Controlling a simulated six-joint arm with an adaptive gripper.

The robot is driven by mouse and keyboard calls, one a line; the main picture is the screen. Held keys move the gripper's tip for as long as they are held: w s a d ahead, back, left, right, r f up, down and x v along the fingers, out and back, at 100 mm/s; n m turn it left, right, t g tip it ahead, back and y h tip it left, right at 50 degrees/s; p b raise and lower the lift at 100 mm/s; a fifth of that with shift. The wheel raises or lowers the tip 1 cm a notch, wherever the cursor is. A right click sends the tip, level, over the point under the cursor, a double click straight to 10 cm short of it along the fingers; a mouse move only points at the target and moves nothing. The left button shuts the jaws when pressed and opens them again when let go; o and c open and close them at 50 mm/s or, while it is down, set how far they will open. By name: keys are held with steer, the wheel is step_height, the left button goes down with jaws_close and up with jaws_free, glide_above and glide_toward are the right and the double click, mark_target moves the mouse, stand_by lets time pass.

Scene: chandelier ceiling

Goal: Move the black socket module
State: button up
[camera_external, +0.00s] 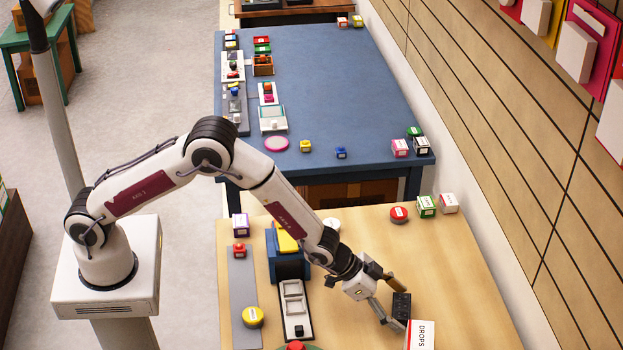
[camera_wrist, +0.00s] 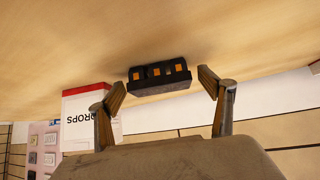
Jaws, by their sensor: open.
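The black socket module (camera_external: 401,306) is a small dark block on the wooden table, toward its right front. My gripper (camera_external: 398,308) is open around the module. In the wrist view the fingertips of my gripper (camera_wrist: 162,78) are on either side of it, with a gap on each side. I cannot tell how far the tips are above the table.
A white DROPS box (camera_external: 420,336) stands close by the module; the box also shows in the wrist view (camera_wrist: 88,115). A blue holder (camera_external: 287,263), a white tray (camera_external: 293,306) and a grey strip (camera_external: 243,300) are to the left. Small boxes (camera_external: 426,206) line the back right.

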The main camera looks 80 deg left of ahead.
steer(key=v, duration=1.1)
steer(key=shift+s+r, duration=0.25)
steer(key=shift+s, duration=0.1)
stand_by(0.5)
steer(key=shift+a, duration=0.1)
steer(key=s+a+r+n+g+y, duration=0.1)
steer(key=s+a+r, duration=0.5)
steer(key=s+r, duration=0.3)
steer(key=s+a+r+n+y, duration=0.1)
steer(key=s+a+r, duration=0.4)
steer(key=s+r, duration=0.3)
steer(key=s+a+r+g, duration=0.1)
steer(key=s+a, duration=0.1)
steer(key=s, duration=1)
steer(key=s+a+r+n+g, duration=0.1)
steer(key=s+a, duration=0.1)
steer(key=s, duration=1)
steer(key=shift+r, duration=0.25)
stand_by(0.9)
